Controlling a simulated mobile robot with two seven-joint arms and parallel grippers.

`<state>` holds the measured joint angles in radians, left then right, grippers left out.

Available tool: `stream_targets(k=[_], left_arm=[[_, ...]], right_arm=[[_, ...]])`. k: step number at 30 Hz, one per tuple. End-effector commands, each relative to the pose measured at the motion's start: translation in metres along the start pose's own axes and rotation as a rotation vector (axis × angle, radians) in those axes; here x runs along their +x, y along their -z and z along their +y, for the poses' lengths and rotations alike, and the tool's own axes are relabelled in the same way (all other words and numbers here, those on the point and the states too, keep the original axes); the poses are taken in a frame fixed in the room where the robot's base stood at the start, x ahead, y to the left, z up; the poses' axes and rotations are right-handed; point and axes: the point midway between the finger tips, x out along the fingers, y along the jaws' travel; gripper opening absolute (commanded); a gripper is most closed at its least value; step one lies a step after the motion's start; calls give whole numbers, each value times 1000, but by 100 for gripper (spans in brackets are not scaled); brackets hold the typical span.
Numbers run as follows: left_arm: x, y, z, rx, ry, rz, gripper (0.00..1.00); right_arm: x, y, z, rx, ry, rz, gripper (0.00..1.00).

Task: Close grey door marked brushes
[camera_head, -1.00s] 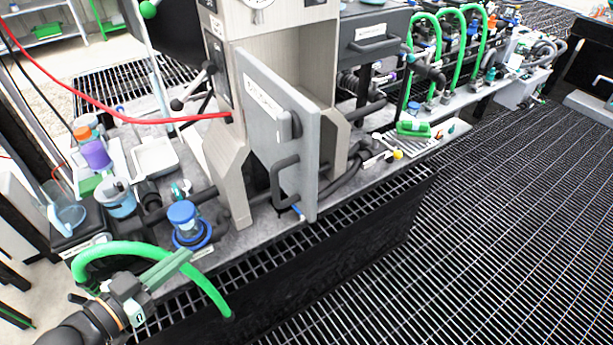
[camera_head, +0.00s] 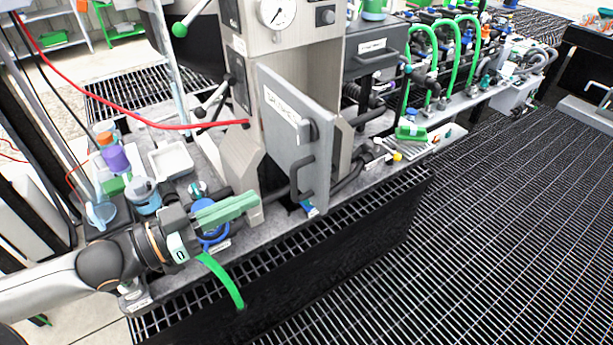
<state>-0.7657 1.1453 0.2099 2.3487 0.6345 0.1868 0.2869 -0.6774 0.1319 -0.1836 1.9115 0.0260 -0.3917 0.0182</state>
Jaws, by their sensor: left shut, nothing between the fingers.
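The grey door (camera_head: 283,130) with a white label stands open on the front of the beige cabinet (camera_head: 285,60). Its label is slanted, and I cannot read it surely. My left gripper (camera_head: 255,203), with green fingers, is shut and empty. It is left of the door and a little below the handle, apart from the door, in front of the blue-lidded jar (camera_head: 214,238), which it partly hides. My right gripper is not in view.
Bottles and a white tray (camera_head: 171,160) stand on the bench at left. A red hose (camera_head: 130,112) runs to the cabinet. A green hose (camera_head: 226,280) hangs below my left gripper. Green pipes (camera_head: 432,60) stand at right. The grating floor (camera_head: 470,240) at right is clear.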

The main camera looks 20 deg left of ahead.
Motion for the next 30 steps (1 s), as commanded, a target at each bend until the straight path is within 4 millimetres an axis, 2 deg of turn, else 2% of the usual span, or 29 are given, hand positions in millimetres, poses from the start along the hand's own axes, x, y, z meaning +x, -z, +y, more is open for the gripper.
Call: stream_targets(k=[14, 30], left_arm=[[33, 0, 0, 3, -1, 3, 0], [78, 1, -1, 0, 1, 3, 0]], right_arm=[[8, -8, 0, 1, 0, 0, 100], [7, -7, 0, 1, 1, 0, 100]])
